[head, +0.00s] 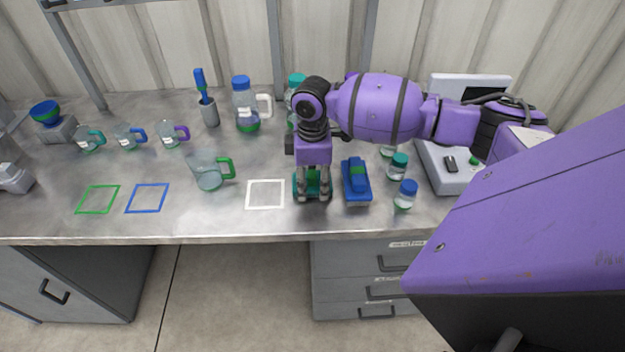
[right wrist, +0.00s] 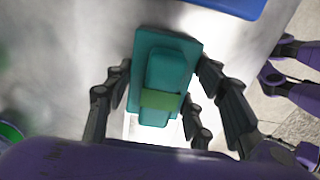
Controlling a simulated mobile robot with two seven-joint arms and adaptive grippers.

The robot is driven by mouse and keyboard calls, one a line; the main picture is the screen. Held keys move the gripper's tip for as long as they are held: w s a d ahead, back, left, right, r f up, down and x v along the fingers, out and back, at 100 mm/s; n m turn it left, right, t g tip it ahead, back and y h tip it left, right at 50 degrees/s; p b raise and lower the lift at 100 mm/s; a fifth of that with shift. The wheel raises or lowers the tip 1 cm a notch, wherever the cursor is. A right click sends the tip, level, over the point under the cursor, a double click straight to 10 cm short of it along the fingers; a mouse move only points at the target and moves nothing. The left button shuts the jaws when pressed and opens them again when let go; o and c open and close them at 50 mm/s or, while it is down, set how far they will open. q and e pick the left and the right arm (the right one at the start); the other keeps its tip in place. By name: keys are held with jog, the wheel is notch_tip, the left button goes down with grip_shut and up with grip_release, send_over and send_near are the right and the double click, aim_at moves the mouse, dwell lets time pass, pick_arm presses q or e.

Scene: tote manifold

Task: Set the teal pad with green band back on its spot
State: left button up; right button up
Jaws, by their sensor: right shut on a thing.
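The teal pad with green band (right wrist: 165,72) lies between the fingers of my right gripper (head: 312,197), which is shut on it. In the head view the pad (head: 312,187) is partly hidden by the fingers, low at the bench front; I cannot tell whether it touches the bench. A white square outline (head: 265,194) is marked on the bench just left of the gripper. A blue pad with a green band (head: 356,182) lies just right of the gripper.
A clear mug with a green handle (head: 210,172) stands left of the white outline. Green (head: 98,199) and blue (head: 147,198) outlines lie farther left. Small jars with teal (head: 399,165) and blue (head: 405,194) lids stand right of the blue pad. The bench's front edge (head: 270,237) is close.

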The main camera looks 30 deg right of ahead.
aim_at(313, 174)
jog(key=shift+f, duration=0.15)
jog(key=o, duration=1.2)
notch_tip(313, 174, up, 12)
jog(key=shift+r+p, duration=0.15)
jog(key=shift+p, duration=0.15)
